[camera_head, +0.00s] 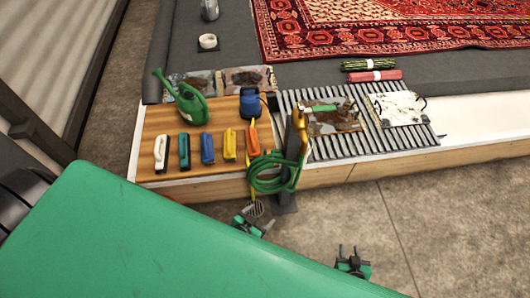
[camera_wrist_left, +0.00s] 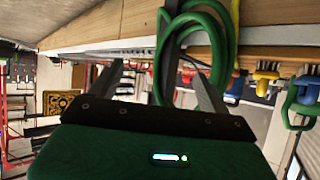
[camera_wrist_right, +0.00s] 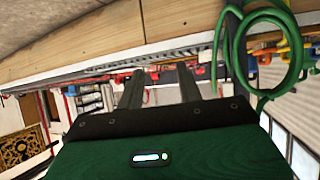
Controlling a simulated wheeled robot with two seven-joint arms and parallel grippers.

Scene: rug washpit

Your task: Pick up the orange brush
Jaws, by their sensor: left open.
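The orange brush (camera_head: 253,140) lies at the right end of a row of brushes on the wooden board in the head view, close to the stand with the green hose. My left gripper (camera_head: 254,220) is open and empty, in front of the ledge and below the brush in the picture; its fingers stand apart in the left wrist view (camera_wrist_left: 160,82). My right gripper (camera_head: 348,250) is further right, over the floor in front of the ledge; its fingers are apart and empty in the right wrist view (camera_wrist_right: 158,85).
Yellow (camera_head: 229,145), blue (camera_head: 207,148), dark green and white brushes stand left of it. A green hose (camera_head: 268,178) hangs on a post at the ledge's front, near my left gripper. A green watering can (camera_head: 188,103) and blue container (camera_head: 250,103) stand behind.

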